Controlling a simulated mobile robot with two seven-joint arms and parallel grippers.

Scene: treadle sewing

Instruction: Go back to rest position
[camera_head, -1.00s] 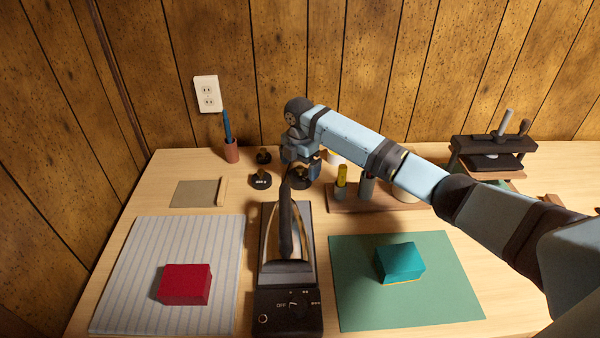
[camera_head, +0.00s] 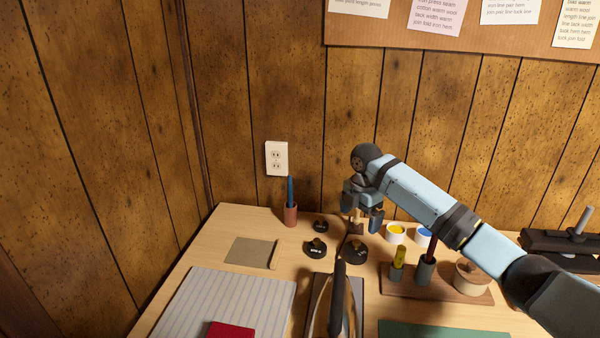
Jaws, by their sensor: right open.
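My right arm reaches in from the right edge over the table. My right gripper (camera_head: 360,222) points down with its fingers apart, above the back of the table near the black knobbed discs. Something brown shows between or behind its fingers; I cannot tell whether it is part of the gripper or a thing behind it. My left gripper is not in view.
Below the gripper stand an iron (camera_head: 338,295) and a black disc (camera_head: 354,251). A wooden rack (camera_head: 460,292) holds several tools under my forearm. A pen cup (camera_head: 290,215), striped cloth (camera_head: 225,305) and red block (camera_head: 231,331) are left. A wall stands behind.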

